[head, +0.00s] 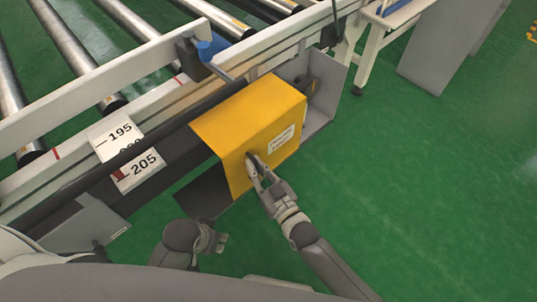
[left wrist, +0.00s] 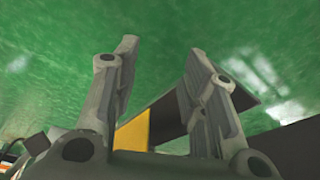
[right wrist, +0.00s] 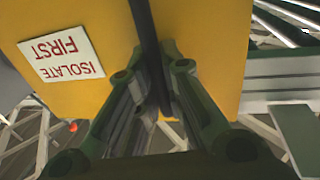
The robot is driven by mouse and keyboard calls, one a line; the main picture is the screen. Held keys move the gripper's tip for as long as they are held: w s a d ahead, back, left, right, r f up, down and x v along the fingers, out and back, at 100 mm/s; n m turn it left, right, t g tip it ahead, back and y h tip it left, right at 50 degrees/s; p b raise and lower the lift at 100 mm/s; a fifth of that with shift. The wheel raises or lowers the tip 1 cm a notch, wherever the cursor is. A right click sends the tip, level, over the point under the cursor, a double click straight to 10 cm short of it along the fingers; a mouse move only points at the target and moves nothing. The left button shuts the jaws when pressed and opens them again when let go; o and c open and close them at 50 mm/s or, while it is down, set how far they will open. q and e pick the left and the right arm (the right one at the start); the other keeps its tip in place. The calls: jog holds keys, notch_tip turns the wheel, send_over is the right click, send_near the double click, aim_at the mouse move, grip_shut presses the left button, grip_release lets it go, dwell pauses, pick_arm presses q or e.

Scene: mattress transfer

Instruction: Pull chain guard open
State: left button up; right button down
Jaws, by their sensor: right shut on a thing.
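The yellow chain guard (head: 250,125) is a box cover on the side of the conveyor frame, with a white label on its face. In the right wrist view the label (right wrist: 61,55) reads "ISOLATE FIRST", upside down. My right gripper (head: 255,165) is at the guard's front face, shut on a dark bar-like handle (right wrist: 145,28) that runs between its fingers. The gripper hides part of the handle. My left gripper (head: 216,241) is low, in front of and apart from the guard. Its fingers stand apart and empty in the left wrist view (left wrist: 160,50).
A roller conveyor (head: 75,60) with a white side rail runs behind the guard. A scale plate (head: 125,155) marked 195 and 205 is at left. A grey bracket (head: 318,95) stands at the guard's right end. Green floor (head: 420,200) is clear at right.

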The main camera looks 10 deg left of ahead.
pick_arm(q)
notch_tip(320, 180, down, 6)
jog(key=p, duration=0.1)
jog(key=shift+s+f, duration=0.15)
jog(key=shift+s, duration=0.3)
pick_arm(e)
jog(key=s+a, duration=0.5)
jog(key=s, duration=0.2)
jog(key=shift+s+a, duration=0.3)
jog(key=shift+s, duration=0.05)
jog(key=c, duration=1.5)
grip_release()
jog(key=v, duration=1.2)
